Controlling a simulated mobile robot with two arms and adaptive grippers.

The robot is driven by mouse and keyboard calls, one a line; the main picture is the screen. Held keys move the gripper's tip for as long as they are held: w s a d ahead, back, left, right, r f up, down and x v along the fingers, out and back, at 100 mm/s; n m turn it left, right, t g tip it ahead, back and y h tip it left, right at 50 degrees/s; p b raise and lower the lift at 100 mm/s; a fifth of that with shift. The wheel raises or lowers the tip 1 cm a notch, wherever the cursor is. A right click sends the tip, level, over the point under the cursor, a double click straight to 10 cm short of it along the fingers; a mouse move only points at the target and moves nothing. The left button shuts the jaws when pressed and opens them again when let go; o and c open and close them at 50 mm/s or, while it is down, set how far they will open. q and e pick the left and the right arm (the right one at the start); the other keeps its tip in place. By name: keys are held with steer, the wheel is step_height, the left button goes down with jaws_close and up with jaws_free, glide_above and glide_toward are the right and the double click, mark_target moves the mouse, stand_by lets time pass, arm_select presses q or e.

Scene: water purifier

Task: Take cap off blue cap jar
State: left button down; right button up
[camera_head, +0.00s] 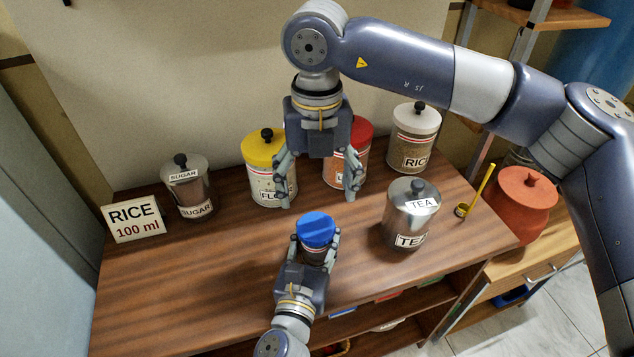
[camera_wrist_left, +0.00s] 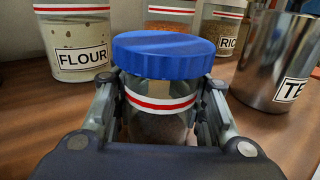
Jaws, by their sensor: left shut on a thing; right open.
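The blue cap (camera_head: 316,229) sits on a small clear jar (camera_head: 313,256) near the front middle of the table. In the left wrist view the blue cap (camera_wrist_left: 163,54) covers the jar top, and the jar (camera_wrist_left: 158,108) has a red and white band and dark contents. My left gripper (camera_head: 317,247) is shut around the jar's body, below the cap. My right gripper (camera_head: 319,195) is open and empty, pointing down above and slightly behind the cap, apart from it.
A yellow-lidded flour jar (camera_head: 268,168), a red-lidded jar (camera_head: 357,140) and a rice jar (camera_head: 413,137) stand behind. The steel tea canister (camera_head: 409,221) is at right, the sugar canister (camera_head: 188,187) and rice sign (camera_head: 135,219) at left. The front left tabletop is clear.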

mark_target(317, 222)
steer(key=m, duration=1.5)
steer(key=shift+f+m, duration=0.1)
steer(key=shift+m, duration=0.2)
steer(key=shift+f, duration=3.9)
steer(key=c, duration=1.1)
arm_select(q)
steer(key=shift+s+d, duration=0.1)
arm_select(e)
steer(key=shift+w, duration=0.1)
